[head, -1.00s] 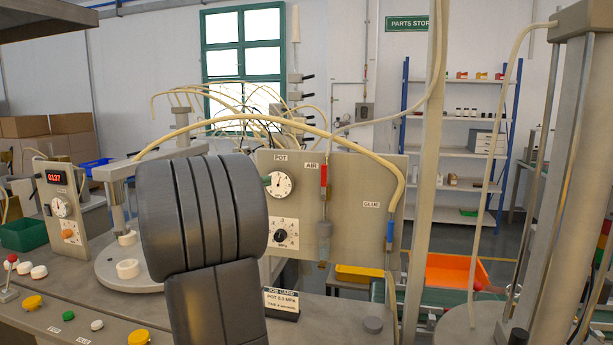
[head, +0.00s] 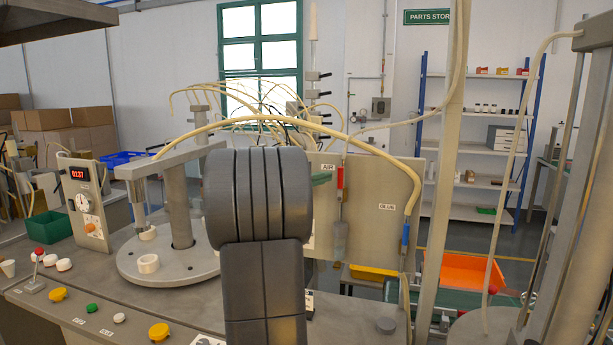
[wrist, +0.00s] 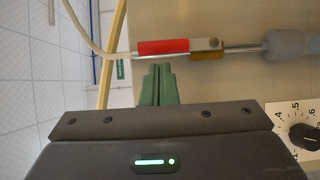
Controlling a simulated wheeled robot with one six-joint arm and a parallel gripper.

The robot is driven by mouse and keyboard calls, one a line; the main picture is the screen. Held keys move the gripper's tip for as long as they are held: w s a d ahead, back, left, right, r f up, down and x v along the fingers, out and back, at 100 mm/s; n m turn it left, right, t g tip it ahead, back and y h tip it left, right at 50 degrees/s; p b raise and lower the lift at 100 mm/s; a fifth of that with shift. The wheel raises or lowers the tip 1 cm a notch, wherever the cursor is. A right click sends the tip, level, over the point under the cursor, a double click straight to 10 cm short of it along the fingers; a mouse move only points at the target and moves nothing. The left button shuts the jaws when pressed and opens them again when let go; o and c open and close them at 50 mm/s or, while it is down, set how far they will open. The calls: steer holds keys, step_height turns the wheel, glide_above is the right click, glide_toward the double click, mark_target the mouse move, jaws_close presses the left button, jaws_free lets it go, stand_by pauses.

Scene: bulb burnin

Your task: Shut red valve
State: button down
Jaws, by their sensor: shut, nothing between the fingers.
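The red valve handle (head: 340,177) is on the upright air line under the AIR label, in line with the pipe. In the wrist view the red handle (wrist: 163,47) lies along the pipe, beside a brass fitting (wrist: 207,50). My gripper (wrist: 158,84) is shut and empty; its green fingertips are close beside the red handle. I cannot tell whether they touch it. In the head view my gripper (head: 322,178) shows just left of the handle, mostly hidden behind my dark wrist.
The grey panel (head: 375,235) also carries a GLUE line with a blue fitting (head: 405,236) on the right. A dial knob (wrist: 303,137) is at the wrist view's right edge. A pale post (head: 440,200) stands right of the panel. A round fixture (head: 150,262) stands left.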

mark_target(342, 176)
steer(key=shift+d, duration=0.45)
steer(key=shift+s+d+m+y+b, duration=0.2)
steer(key=shift+d+m+y+b, duration=0.15)
steer(key=shift+m+b, duration=0.25)
steer(key=shift+s+d+r+m+g+y+b, duration=0.15)
steer(key=shift+s+d+m+g+y+b, duration=0.1)
steer(key=shift+d+m+y+b, duration=0.25)
steer(key=shift+s+d+r+m+g+y+b, duration=0.15)
steer(key=shift+d+m+g+y+b, duration=0.1)
steer(key=shift+d+m+y+b, duration=0.25)
steer(key=s+d+f+m+t+y, duration=0.1)
steer(key=s+d+f+m+y, duration=0.1)
steer(key=d+m+y, duration=0.4)
steer(key=shift+s+f+m+y+b, duration=0.3)
steer(key=shift+f+m+y+b, duration=0.1)
steer(key=shift+f+m+y, duration=0.35)
steer(key=shift+f, duration=0.1)
stand_by(0.3)
